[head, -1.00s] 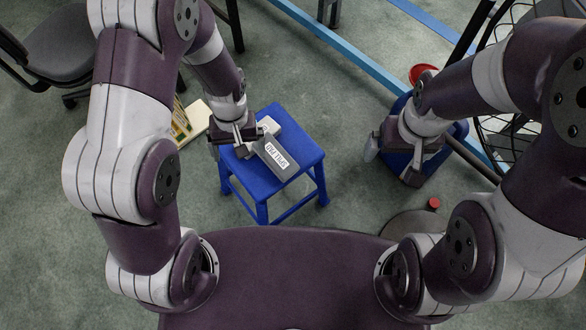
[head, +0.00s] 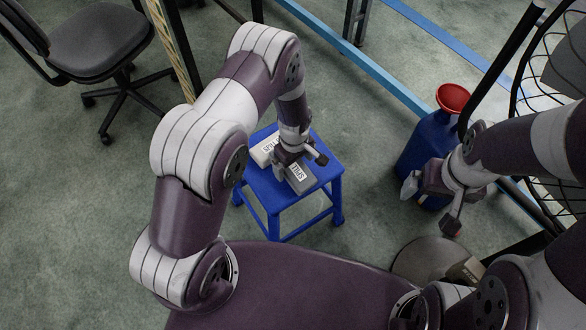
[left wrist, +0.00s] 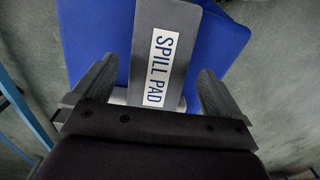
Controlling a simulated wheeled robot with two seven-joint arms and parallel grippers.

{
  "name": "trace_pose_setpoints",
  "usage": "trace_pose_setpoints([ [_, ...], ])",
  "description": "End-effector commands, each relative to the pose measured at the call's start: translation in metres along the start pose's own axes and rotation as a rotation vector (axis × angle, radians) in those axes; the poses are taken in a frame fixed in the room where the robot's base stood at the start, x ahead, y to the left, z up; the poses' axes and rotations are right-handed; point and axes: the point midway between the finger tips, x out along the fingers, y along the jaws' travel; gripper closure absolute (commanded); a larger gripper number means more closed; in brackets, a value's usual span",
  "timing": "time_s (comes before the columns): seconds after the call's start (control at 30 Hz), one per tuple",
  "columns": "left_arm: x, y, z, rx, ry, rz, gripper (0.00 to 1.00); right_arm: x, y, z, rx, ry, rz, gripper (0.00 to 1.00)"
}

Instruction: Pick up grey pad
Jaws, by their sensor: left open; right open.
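The grey pad (head: 312,181), with a white "SPILL PAD" label, lies on the blue stool (head: 268,190) near its right side. My left gripper (head: 299,165) is open over the pad and hides part of it in the head view. In the left wrist view, the pad (left wrist: 190,22) runs between the two open fingers of my left gripper (left wrist: 156,88), with a gap on each side. I cannot tell how far above the pad the fingertips are. My right gripper (head: 432,205) is open and empty, off to the right of the stool.
A white labelled object (head: 262,150) lies on the stool beside the pad. A blue container (head: 425,140) with a red funnel (head: 453,97) stands behind my right gripper. A dark office chair (head: 95,45) is at the upper left. Floor left of the stool is clear.

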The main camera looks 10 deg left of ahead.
Motion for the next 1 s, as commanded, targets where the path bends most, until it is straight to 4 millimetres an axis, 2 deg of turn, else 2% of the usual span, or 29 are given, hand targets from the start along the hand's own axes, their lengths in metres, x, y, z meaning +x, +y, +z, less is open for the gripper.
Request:
trace_pose_setpoints([
  [0.03, 0.015, 0.000, 0.001, 0.001, -0.001, -0.002, 0.00, 0.008, 0.000, 0.001, 0.000, 0.000, 0.000, 0.00],
  [0.2, 0.037, 0.001, 0.001, 0.001, 0.000, -0.001, 0.00, 0.013, 0.000, 0.002, 0.000, 0.000, 0.000, 0.00],
  [0.43, 0.038, 0.001, 0.001, 0.001, 0.000, 0.000, 0.00, 0.012, 0.000, 0.002, 0.000, 0.000, 0.000, 0.00],
  [0.47, 0.038, 0.001, 0.001, 0.001, 0.000, 0.000, 0.06, 0.012, 0.000, 0.002, 0.000, 0.000, 0.000, 0.00],
  [0.6, 0.038, 0.001, 0.001, 0.001, 0.000, 0.000, 0.52, 0.012, 0.000, 0.002, 0.000, 0.000, 0.000, 0.00],
  [0.87, 0.037, 0.001, 0.001, 0.001, 0.000, 0.000, 0.54, 0.012, 0.000, 0.002, 0.000, 0.000, 0.000, 0.00],
  [1.0, 0.028, 0.002, 0.001, 0.001, 0.001, 0.002, 0.54, 0.009, 0.000, 0.001, 0.000, 0.000, 0.000, 0.00],
])
